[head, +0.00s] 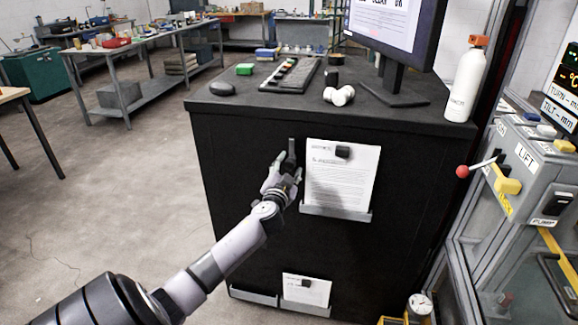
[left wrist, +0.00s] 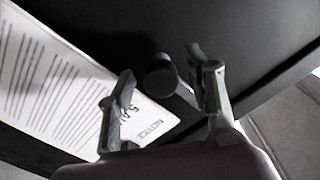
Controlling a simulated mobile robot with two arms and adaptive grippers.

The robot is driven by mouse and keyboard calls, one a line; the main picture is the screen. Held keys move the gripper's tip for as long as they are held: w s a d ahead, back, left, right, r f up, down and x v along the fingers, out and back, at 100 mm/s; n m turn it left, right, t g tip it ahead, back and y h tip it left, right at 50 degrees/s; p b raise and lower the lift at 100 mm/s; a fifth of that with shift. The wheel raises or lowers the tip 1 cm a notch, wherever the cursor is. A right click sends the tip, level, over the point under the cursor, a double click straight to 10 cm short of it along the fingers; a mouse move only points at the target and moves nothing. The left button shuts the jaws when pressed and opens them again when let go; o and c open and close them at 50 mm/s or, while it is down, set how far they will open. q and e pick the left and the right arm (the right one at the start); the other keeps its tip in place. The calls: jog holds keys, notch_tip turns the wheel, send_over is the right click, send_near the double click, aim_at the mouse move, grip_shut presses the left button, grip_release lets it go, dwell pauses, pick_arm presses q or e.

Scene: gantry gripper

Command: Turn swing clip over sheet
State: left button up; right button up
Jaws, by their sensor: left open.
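A white printed sheet (head: 342,178) stands upright on a grey ledge (head: 335,212) against the front of the black cabinet (head: 245,165). A dark upright bar (head: 292,147), which looks like the swing clip, is just left of the sheet's upper left edge. A small dark block (head: 343,152) sits on the sheet's top. My left gripper (head: 283,172) is open at the bar. In the left wrist view its fingers stand either side of a dark round knob and arm (left wrist: 160,76), with the sheet (left wrist: 60,85) to the left. I cannot tell whether they touch it. My right gripper is not in view.
A lower sheet (head: 305,289) with a dark block stands on another ledge. A control panel (head: 530,165) with a red-knobbed lever is at right. The floor at left is free.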

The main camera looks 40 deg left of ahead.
pick_arm(q)
jog(key=shift+w+a, duration=0.2)
jog(key=shift+w, duration=0.05)
jog(key=shift+c, duration=0.4)
grip_shut()
dwell(0.4)
